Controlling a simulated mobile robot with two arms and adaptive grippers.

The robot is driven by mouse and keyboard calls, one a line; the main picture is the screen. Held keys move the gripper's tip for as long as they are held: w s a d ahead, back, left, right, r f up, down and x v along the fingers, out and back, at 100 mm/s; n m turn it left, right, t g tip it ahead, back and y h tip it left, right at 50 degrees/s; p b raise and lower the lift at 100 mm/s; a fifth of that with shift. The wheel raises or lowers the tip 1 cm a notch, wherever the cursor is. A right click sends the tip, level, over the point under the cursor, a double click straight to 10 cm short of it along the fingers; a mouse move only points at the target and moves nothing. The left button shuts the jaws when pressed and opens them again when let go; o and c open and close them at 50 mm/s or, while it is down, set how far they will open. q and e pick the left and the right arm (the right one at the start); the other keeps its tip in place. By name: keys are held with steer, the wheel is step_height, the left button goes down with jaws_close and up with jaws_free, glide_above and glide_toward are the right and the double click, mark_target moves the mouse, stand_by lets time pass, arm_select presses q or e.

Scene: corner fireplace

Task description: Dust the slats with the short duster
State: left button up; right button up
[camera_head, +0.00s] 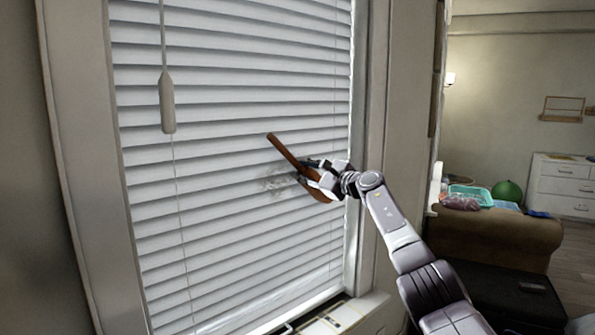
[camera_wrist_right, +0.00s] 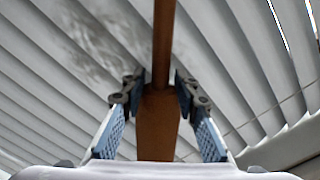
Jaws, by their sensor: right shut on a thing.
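White slatted blinds (camera_head: 225,110) fill the window in the head view. A grey dusty smudge (camera_head: 280,183) marks the slats near the middle, just left of my right gripper. It also shows in the right wrist view (camera_wrist_right: 95,45). My right gripper (camera_head: 312,172) is shut on the brown short duster (camera_head: 285,149), whose thin shaft points up and left and whose wider part is at the lower right. In the right wrist view the duster (camera_wrist_right: 160,120) stands between the two fingers, in front of the slats. I cannot tell whether the duster touches the slats. My left gripper is not in view.
A pull cord with a beige tassel (camera_head: 167,102) hangs before the blinds on the left. The window frame (camera_head: 361,130) stands close to my right wrist. A brown sofa (camera_head: 500,237) with a teal basket (camera_head: 470,195) is at the right, with a white dresser (camera_head: 563,186) behind.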

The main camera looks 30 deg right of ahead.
mark_target(296, 163)
steer(key=shift+d+r, duration=0.1)
steer(key=shift+d, duration=0.3)
steer(key=shift+r+p, duration=1.15)
steer(key=shift+p, duration=0.05)
steer(key=shift+a+f+b, duration=0.1)
steer(key=shift+a+b, duration=0.3)
steer(key=shift+a, duration=0.5)
steer(key=shift+s+a, duration=0.1)
steer(key=shift+a, duration=0.25)
steer(key=shift+a+p, duration=0.3)
steer(key=shift+a, duration=0.25)
steer(key=shift+s+a+r+p, duration=0.15)
steer(key=shift+a+p, duration=0.4)
steer(key=shift+a, duration=0.1)
steer(key=shift+s+a+r+p, duration=0.1)
steer(key=shift+a+p, duration=0.45)
steer(key=shift+a, duration=0.05)
steer(key=shift+s+a+f+p, duration=0.1)
steer(key=shift+a+p, duration=0.25)
steer(key=shift+a, duration=0.25)
steer(key=shift+a+p, duration=0.35)
steer(key=shift+p, duration=0.35)
steer(key=a+p, duration=0.2)
steer(key=p, duration=0.1)
steer(key=shift+s, duration=0.15)
steer(key=shift+a+p, duration=0.4)
steer(key=shift+p, duration=0.25)
